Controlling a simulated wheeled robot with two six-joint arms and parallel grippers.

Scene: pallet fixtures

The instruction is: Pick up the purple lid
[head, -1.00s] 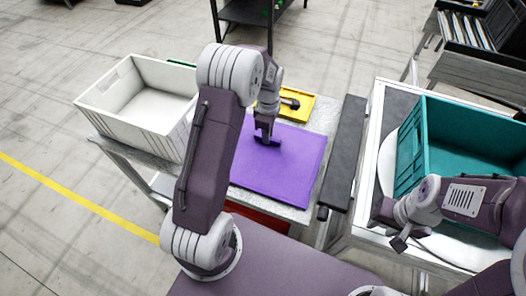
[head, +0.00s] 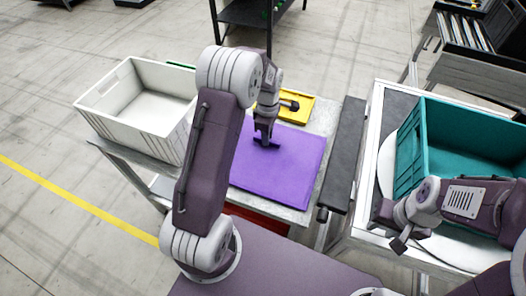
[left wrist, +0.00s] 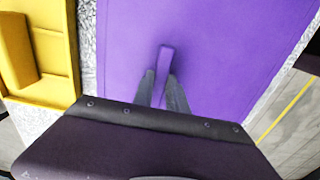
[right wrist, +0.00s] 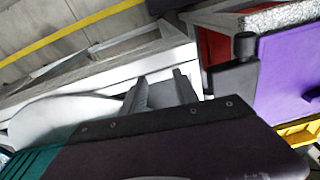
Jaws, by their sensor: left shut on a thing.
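The purple lid (head: 283,178) is a flat sheet with a raised bar handle. It lies flat at the grey worktable, and I cannot tell any gap below it. My left gripper (head: 267,142) reaches down from above and is shut on the handle. In the left wrist view its fingers (left wrist: 163,88) sit on both sides of the handle, with the lid (left wrist: 220,50) spread out around it. My arm hides the lid's left part in the head view. My right gripper (head: 398,243) is empty beside the teal crate; its fingers (right wrist: 160,88) are apart in the right wrist view.
A white crate (head: 165,118) stands left of the lid. A yellow tray (head: 302,106) lies behind it. A dark bar (head: 346,150) runs along the table's right side. A teal crate (head: 465,125) stands on the right-hand table. Something red (head: 258,217) shows below the lid's front edge.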

